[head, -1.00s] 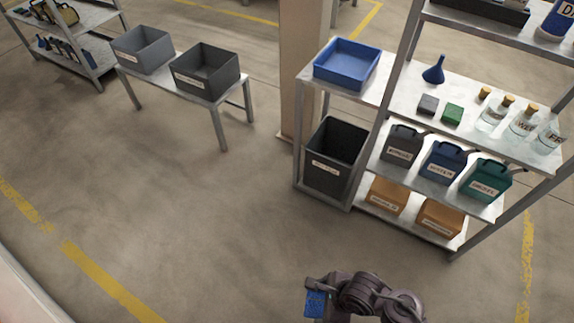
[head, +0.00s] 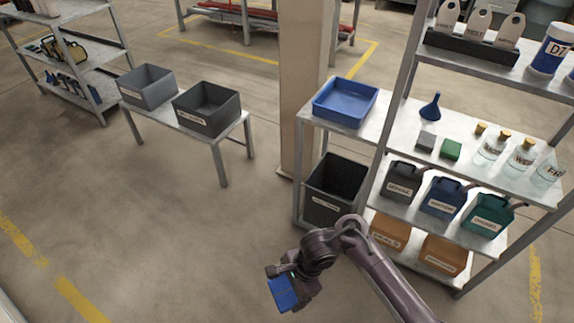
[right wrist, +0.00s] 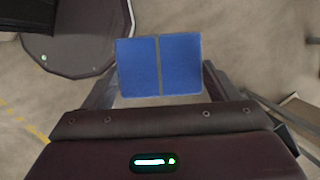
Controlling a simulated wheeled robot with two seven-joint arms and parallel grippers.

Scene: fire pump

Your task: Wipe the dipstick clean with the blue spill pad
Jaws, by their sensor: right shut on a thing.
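The blue spill pad (head: 284,293) is held in my right gripper (head: 277,272), low in the middle of the head view, above the open floor. In the right wrist view the blue pad (right wrist: 160,66) lies flat across the space between the two fingers, with a grey stripe down its middle. The right gripper is shut on the pad. I cannot make out a dipstick in either view. My left gripper is not in view.
Two grey crates stand on a low bench (head: 219,150). The floor between is clear.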

